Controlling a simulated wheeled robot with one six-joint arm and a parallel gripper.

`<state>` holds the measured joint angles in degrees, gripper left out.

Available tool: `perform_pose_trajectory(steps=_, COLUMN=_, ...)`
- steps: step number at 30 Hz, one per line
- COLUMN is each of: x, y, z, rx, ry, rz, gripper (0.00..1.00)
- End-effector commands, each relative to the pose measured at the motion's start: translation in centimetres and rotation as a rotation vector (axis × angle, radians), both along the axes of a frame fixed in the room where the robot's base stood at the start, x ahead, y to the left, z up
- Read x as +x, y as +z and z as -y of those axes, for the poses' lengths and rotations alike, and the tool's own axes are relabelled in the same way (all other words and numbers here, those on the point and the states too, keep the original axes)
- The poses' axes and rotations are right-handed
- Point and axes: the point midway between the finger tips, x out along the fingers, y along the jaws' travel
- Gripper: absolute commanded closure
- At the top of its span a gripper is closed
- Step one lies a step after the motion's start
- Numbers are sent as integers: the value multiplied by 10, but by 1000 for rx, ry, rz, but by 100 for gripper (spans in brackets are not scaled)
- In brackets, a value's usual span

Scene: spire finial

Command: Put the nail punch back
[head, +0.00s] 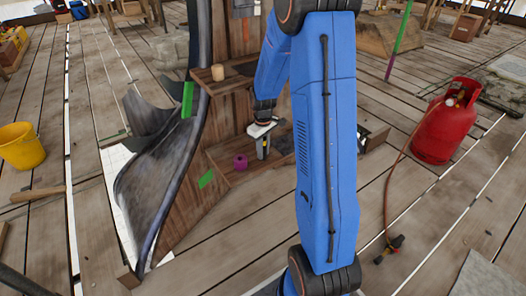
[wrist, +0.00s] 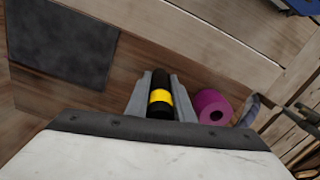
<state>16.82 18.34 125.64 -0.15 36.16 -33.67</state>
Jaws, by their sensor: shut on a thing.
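The nail punch, seen as a dark rod with a yellow band (wrist: 160,97), sits between the two grey fingers of my gripper (wrist: 161,88) in the wrist view. My gripper is shut on it. In the head view my gripper (head: 263,150) is over the lower wooden shelf (head: 235,178) on the spire piece. The punch cannot be made out clearly there. I cannot tell whether its lower end touches the shelf. A magenta ring or roll (head: 240,162) stands just left of my gripper; it shows right of the fingers in the wrist view (wrist: 212,107).
A dark square pad (wrist: 62,42) lies on the shelf. An upper shelf (head: 208,80) holds a tan cylinder (head: 218,72). A red gas bottle (head: 440,125) with a hose stands right. A yellow bucket (head: 22,146) stands left. Plank floor between is mostly clear.

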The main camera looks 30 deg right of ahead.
Motion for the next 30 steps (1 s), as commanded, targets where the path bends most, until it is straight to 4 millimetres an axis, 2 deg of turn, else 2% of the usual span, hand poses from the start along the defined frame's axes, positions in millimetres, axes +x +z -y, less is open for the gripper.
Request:
perform_pose_trajectory(steps=3, x=0, y=-2, z=0, rx=0, ry=0, rz=0, gripper=100)
perform_pose_trajectory(steps=4, x=0, y=-2, z=0, rx=0, ry=0, rz=0, gripper=74)
perform_pose_trajectory(steps=6, x=0, y=-2, z=0, rx=0, ry=0, rz=0, gripper=60)
perform_pose_trajectory(steps=14, x=0, y=-1, z=0, rx=0, ry=0, rz=0, gripper=60)
perform_pose_trajectory(steps=19, x=0, y=7, z=0, rx=-1, ry=0, rz=1, gripper=60)
perform_pose_trajectory(steps=23, x=1, y=27, z=0, rx=-1, ry=0, rz=3, gripper=60)
perform_pose_trajectory(steps=30, x=1, y=74, z=0, rx=-2, ry=0, rz=5, gripper=60)
